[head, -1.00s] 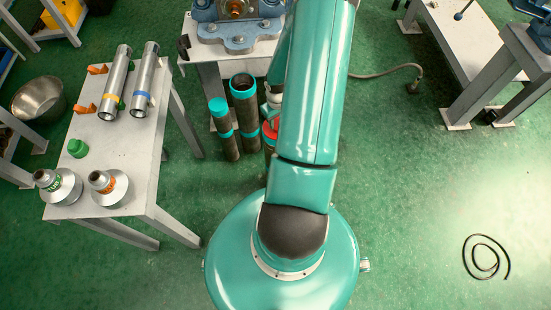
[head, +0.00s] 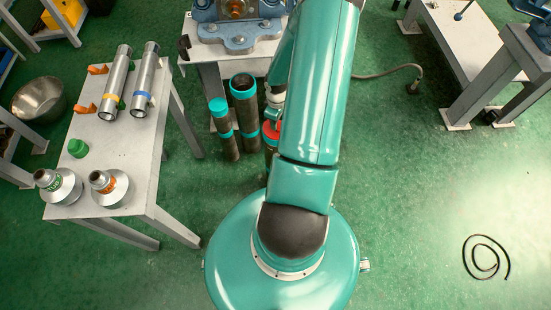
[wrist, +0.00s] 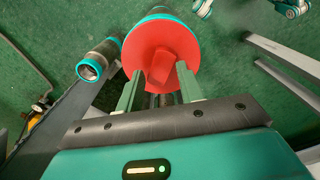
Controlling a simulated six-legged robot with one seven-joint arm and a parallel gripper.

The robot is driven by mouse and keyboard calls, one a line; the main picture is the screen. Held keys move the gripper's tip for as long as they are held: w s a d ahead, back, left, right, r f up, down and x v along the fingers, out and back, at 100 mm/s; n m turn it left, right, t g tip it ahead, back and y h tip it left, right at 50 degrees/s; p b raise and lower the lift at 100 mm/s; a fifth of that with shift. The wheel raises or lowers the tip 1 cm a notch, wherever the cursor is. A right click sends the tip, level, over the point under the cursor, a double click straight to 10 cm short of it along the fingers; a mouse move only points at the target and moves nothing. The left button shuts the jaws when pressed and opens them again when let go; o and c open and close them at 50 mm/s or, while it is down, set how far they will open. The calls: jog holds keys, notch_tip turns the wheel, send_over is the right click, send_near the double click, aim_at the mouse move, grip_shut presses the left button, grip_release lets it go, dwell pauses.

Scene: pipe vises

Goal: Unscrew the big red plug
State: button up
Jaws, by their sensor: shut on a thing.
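The big red plug (wrist: 158,55) caps the top of an upright dark pipe and fills the upper middle of the wrist view. It has a round flange and a raised red grip in its centre. My gripper (wrist: 160,80) is over the plug, with its two pale green fingers shut on that raised grip. In the head view the red plug (head: 271,131) shows only partly, at the left edge of my arm. The pipe under it is mostly hidden by my arm.
Two dark pipes with teal bands, one teal-capped (head: 218,106) and one open-topped (head: 243,84), stand just left of the plug. A grey table (head: 125,165) holds two steel pipes, a green cap and two metal fittings. A blue vise (head: 238,38) stands behind.

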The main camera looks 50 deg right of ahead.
jog(key=n, duration=0.6)
jog(key=shift+f, duration=0.3)
jog(key=n, duration=0.2)
jog(key=shift+s+d+n, duration=0.1)
jog(key=shift+n, duration=0.3)
jog(key=n, duration=0.2)
jog(key=shift+n, duration=0.4)
jog(key=n, duration=1.1)
jog(key=shift+n, duration=0.3)
jog(key=shift+c, duration=0.3)
